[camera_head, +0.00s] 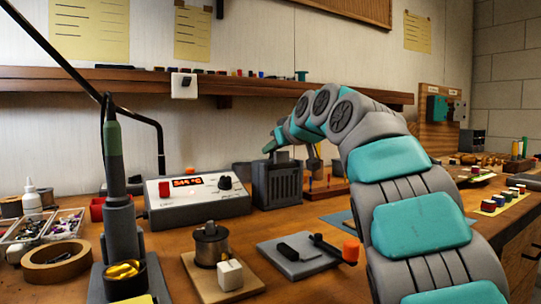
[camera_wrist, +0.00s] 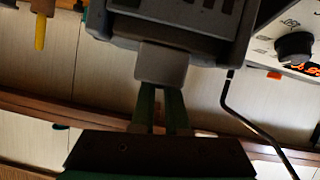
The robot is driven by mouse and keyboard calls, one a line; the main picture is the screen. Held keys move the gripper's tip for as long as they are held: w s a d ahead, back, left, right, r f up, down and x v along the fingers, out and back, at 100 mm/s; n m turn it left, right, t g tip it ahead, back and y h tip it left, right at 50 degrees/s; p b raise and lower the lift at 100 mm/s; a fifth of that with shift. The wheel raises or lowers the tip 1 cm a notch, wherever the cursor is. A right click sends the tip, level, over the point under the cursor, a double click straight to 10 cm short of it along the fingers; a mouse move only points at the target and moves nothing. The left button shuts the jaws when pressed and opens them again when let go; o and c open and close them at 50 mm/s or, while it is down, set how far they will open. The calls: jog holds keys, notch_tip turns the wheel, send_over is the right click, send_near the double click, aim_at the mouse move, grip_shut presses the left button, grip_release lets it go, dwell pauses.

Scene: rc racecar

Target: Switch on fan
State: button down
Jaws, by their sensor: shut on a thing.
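The fan (camera_head: 278,186) looks to be the dark grey box with slatted vents on the bench, right of the soldering station. In the wrist view its body (camera_wrist: 185,28) fills the top edge of the picture. A small grey block (camera_wrist: 162,64) juts from it, likely its switch. My gripper (camera_wrist: 161,92) has its two green fingers close together with their tips at this block. In the head view my gripper (camera_head: 274,146) is just above the fan's top, partly hidden by my wrist. I cannot tell the switch's position.
The soldering station (camera_head: 198,198) with a lit red display stands left of the fan. A grey pad (camera_head: 298,256) with a dark part lies in front. A screwdriver rack (camera_head: 325,188) stands close on the right. A wooden shelf (camera_head: 110,80) runs behind.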

jog(key=m, duration=0.1)
jog(key=m+g+y+p, duration=0.1)
jog(key=shift+w+d+m+y, duration=0.3)
jog(key=shift+w+d, duration=0.05)
jog(key=shift+d, duration=0.05)
jog(key=shift+w+d+m+g+y, duration=0.15)
jog(key=shift+d+m+g+y, duration=0.2)
jog(key=shift+m+y, duration=0.35)
jog(key=shift+f, duration=0.1)
jog(key=c, duration=0.9)
grip_release()
jog(key=v, duration=0.7)
jog(key=shift+s+d+b, duration=0.2)
jog(key=shift+s+b, duration=0.1)
